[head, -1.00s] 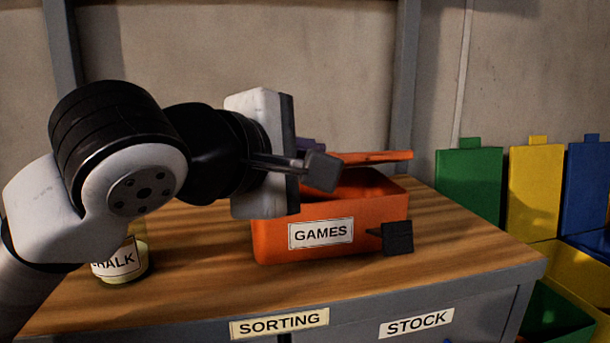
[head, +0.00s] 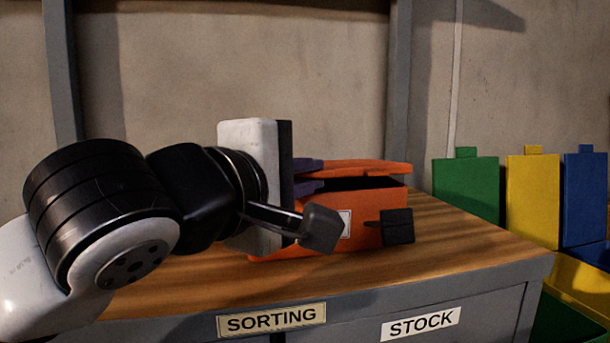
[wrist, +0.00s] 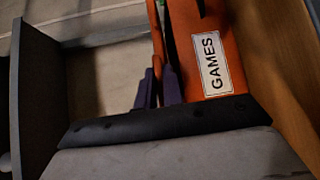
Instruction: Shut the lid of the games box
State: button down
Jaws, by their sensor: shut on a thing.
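The orange games box (head: 395,198) stands on the wooden worktop; its white GAMES label shows in the wrist view (wrist: 212,62). Its orange lid (head: 370,166) is partly open, tilted a little, with a dark gap between lid and box. My gripper (head: 317,174) has purple fingers, one above and one below the left end of the lid, shut on it. In the wrist view the fingers (wrist: 158,78) lie either side of the lid's narrow orange edge (wrist: 156,35). My wrist hides the left part of the box in the head view.
A dark block (head: 397,226) on a short stem is at the box's front right; I cannot tell what it belongs to. Green (head: 465,190), yellow (head: 532,198) and blue (head: 584,198) bins stand right of the worktop (head: 465,245). Worktop right of the box is clear.

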jog(key=c, duration=1.5)
grip_release()
jog(key=p+v, duration=0.2)
jog(key=v, duration=1.2)
jog(key=shift+d, duration=0.1)
